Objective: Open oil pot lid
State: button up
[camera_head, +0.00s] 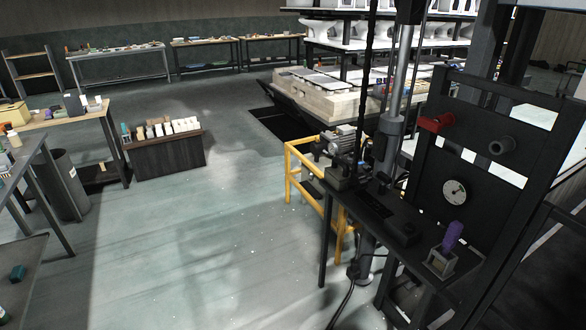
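No part is clearly recognisable as the oil pot or its lid. A black machine stand (400,235) at right has a narrow shelf. At its front end sits a small pale box-like holder (440,262), with a purple rounded piece (454,233) just above it. I cannot tell whether either belongs to the oil pot. A motor-like grey unit (343,140) sits at the shelf's far end. The upright black panel (480,165) carries a red part (436,122) and a round white dial (455,191). My gripper is not in view.
A yellow rail (300,172) stands left of the machine. A cable (343,303) hangs to the floor beside it. The grey floor (200,255) is open at centre left. A dark crate (167,156), a bin (68,185) and benches (60,115) stand at left.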

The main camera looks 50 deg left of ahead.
aim_at(339, 170)
jog(key=u, duration=1.35)
jog(key=i+j+z, duration=0.15)
jog(key=i, duration=0.35)
jog(key=i+j+z, duration=0.1)
jog(key=i, duration=0.35)
jog(key=i+j+z, duration=0.15)
jog(key=i, duration=0.35)
jog(key=i+j+z, duration=0.1)
jog(key=i+j, duration=0.15)
jog(key=i, duration=0.2)
jog(key=i+j+z, duration=0.15)
jog(key=i, duration=0.3)
jog(key=j, duration=0.1)
